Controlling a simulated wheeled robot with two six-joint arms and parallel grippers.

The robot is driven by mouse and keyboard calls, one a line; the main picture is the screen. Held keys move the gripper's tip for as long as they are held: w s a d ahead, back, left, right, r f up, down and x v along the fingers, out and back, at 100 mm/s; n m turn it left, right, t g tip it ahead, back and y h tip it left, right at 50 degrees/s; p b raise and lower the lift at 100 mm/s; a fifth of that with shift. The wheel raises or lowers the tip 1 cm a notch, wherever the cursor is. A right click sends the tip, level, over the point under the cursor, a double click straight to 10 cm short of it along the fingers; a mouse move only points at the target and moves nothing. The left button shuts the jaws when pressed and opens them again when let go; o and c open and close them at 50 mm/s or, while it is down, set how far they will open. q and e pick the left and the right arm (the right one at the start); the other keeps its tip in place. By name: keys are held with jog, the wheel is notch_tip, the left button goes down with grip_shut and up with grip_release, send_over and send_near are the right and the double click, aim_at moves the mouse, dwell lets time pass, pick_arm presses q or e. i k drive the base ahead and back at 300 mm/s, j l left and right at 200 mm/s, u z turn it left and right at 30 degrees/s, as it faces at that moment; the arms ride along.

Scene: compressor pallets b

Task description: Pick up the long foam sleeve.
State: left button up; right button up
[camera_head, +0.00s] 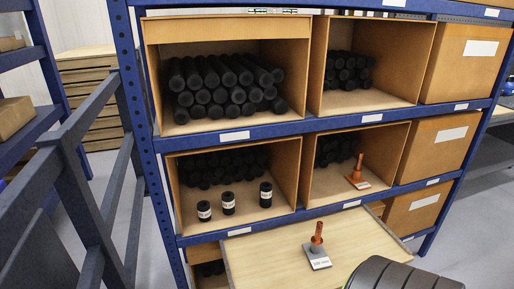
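Black foam sleeves (222,82) lie stacked in the upper left open box, their round ends facing me and their sides running back. Smaller stacks of black sleeves lie in the upper middle box (348,72), the lower left box (222,165) and the lower middle box (335,148). Their full lengths are hidden by depth and shadow. Three short black sleeves with white labels stand upright at the front of the lower left box, one of them at the right (265,195). Neither of my grippers is in view.
Cardboard boxes (165,32) stand on a blue rack (235,136). A wooden board (262,262) juts out below, bearing an orange-topped piece (317,240) with a label. A similar orange piece (357,172) stands in the lower middle box. A dark ribbed object (400,276) fills the bottom right.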

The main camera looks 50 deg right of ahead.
aim_at(266, 195)
jog(key=z, duration=1.65)
